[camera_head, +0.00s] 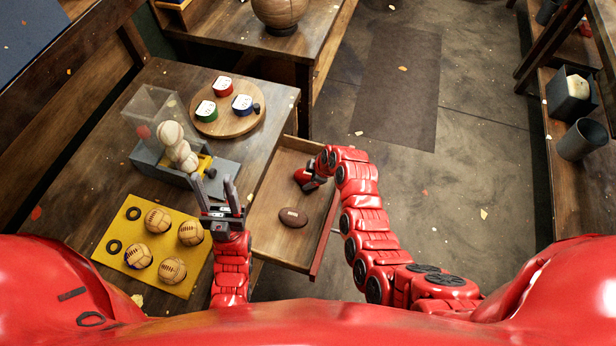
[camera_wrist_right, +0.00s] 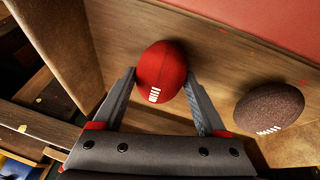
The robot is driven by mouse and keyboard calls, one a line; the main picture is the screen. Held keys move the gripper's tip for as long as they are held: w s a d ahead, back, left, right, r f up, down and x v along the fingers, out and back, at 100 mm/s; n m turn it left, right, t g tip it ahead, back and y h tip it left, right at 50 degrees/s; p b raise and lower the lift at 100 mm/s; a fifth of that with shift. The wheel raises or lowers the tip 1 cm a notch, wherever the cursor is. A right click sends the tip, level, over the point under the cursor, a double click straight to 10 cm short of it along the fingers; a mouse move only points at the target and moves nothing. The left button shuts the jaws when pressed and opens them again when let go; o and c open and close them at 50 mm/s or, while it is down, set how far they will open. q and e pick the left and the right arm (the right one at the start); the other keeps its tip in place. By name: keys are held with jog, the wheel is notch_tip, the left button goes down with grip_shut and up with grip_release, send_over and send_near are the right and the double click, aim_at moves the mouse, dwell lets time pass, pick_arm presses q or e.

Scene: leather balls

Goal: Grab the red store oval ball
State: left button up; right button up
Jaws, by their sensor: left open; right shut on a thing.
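The red oval ball (camera_wrist_right: 161,68), with white laces, sits between the two fingers of my right gripper (camera_wrist_right: 163,88) in the right wrist view. The gripper is shut on it, inside the open wooden drawer (camera_head: 264,232). In the head view my right gripper (camera_head: 308,178) is at the drawer's far part, and the ball there is hard to tell from my red arm. A brown oval ball (camera_head: 293,217) lies nearer in the drawer; it also shows right of the red ball in the wrist view (camera_wrist_right: 268,108). My left gripper (camera_head: 213,182) is open and empty above the table.
A yellow board (camera_head: 133,210) with several tan balls lies on the table, left of my left gripper. Behind it stands a grey holder (camera_head: 148,155) with stacked balls. A round wooden board (camera_head: 228,122) carries three coloured items. Floor right of the drawer is clear.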

jog(key=c, duration=0.4)
jog(key=shift+r, duration=0.1)
